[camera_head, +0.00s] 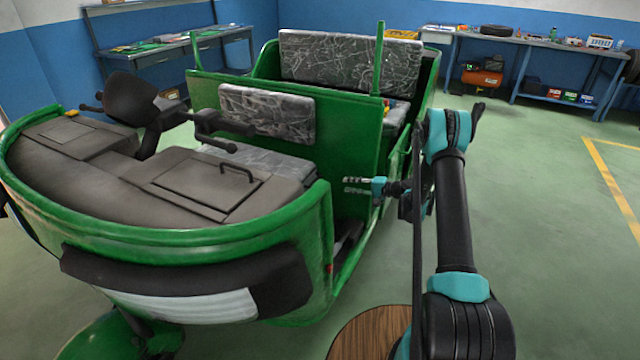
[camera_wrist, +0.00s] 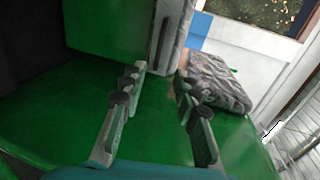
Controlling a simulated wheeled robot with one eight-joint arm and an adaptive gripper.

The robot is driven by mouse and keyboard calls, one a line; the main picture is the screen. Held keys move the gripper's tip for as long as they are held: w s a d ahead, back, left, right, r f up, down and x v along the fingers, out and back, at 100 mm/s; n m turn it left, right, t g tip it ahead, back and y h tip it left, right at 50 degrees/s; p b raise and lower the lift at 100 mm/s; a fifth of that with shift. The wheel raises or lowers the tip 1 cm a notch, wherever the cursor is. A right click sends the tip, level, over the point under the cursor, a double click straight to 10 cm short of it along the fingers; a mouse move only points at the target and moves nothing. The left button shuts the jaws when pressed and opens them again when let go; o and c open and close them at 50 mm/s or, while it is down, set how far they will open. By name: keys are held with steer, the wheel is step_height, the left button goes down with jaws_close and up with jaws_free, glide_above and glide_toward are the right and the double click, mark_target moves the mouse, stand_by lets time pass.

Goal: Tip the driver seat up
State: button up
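The driver seat (camera_head: 262,162) is a grey marbled cushion lying flat in the green rickshaw's cab, partly hidden behind the dashboard in the head view. Its marbled backrest (camera_head: 267,112) stands upright behind it on a green panel. My gripper (camera_head: 346,186) is at the cab's right-hand opening, to the right of the seat. In the wrist view its two fingers (camera_wrist: 160,72) are apart with nothing between them, and the seat looks apart from them.
The dashboard (camera_head: 170,165) with its handle and the handlebars stand in front of the seat. A green post (camera_head: 378,60) rises beside the cab. Workbenches line the back walls. Floor (camera_head: 540,220) to the right is clear. A round wooden top (camera_head: 370,332) is near my arm.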

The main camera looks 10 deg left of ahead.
steer(key=x, duration=1.4)
steer(key=shift+a, duration=0.3)
steer(key=shift+w, duration=0.1)
jaws_close()
